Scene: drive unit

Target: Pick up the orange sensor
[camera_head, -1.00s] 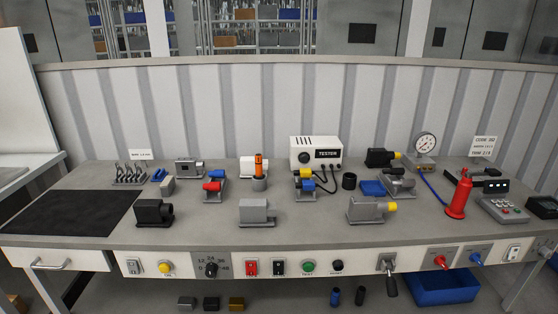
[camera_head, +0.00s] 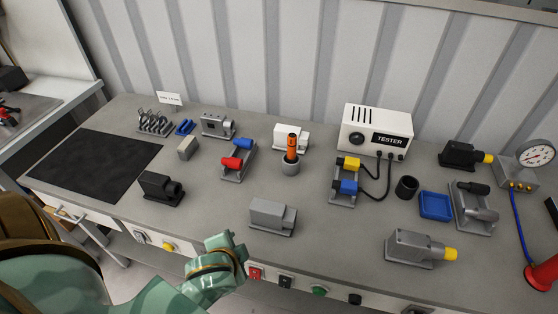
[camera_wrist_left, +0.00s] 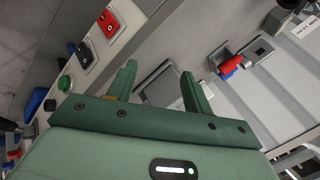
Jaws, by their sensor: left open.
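The orange sensor (camera_head: 292,147) is a slim orange cylinder with a dark top. It stands upright in a small round grey holder (camera_head: 290,168) near the middle of the bench in the head view. I cannot make it out in the left wrist view. My left arm comes in from the lower left, and its end is at the bench's front edge, in front of and left of the sensor. My left gripper (camera_wrist_left: 158,82) is open and empty in the left wrist view, with a grey block beyond its fingers. My right gripper is not in view.
A grey block (camera_head: 268,217) sits in front of the sensor. A white block (camera_head: 293,134) stands behind it. A fixture with red and blue parts (camera_head: 236,163) is on its left. The white tester (camera_head: 376,132) is on the right. Switches line the front edge (camera_head: 286,282).

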